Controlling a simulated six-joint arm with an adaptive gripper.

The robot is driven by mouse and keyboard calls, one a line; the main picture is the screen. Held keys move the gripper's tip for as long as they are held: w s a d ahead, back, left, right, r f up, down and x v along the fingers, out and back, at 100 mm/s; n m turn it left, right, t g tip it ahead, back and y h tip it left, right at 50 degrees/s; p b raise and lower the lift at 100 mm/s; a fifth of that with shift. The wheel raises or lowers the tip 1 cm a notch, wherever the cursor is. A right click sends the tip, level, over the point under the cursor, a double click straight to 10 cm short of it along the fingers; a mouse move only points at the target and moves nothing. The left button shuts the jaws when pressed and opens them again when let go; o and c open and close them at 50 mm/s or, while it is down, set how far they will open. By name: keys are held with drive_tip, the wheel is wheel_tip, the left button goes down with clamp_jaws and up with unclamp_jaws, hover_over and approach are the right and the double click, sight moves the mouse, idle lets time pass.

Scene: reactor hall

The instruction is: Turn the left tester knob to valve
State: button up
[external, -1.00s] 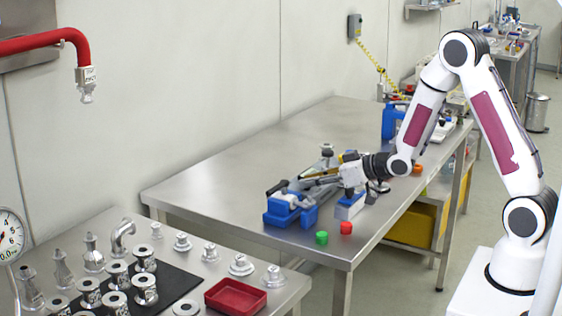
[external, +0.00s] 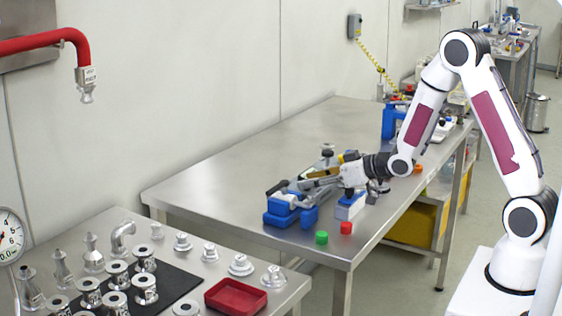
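My gripper (external: 312,182) is low over the front part of the steel table, with its fingers pointing left. The fingers are small here, and I cannot tell whether they are apart or together. A blue device (external: 280,215) with a dark handle-like part on top stands at the fingertips. I cannot tell whether the fingers touch it. A blue-and-white block (external: 350,207) sits below my wrist. I cannot make out which of these is the tester; no knob or marking for valve is readable, and the gripper hides part of the area.
A green cap (external: 321,237) and a red cap (external: 346,228) lie near the table's front edge. A dark-topped part (external: 327,154) stands behind the gripper. A blue bottle (external: 390,121) is further back. The table's left half (external: 215,185) is clear.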

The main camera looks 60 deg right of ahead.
drive_tip(key=v, duration=0.7)
idle(0.3)
drive_tip(key=shift+s, duration=0.15)
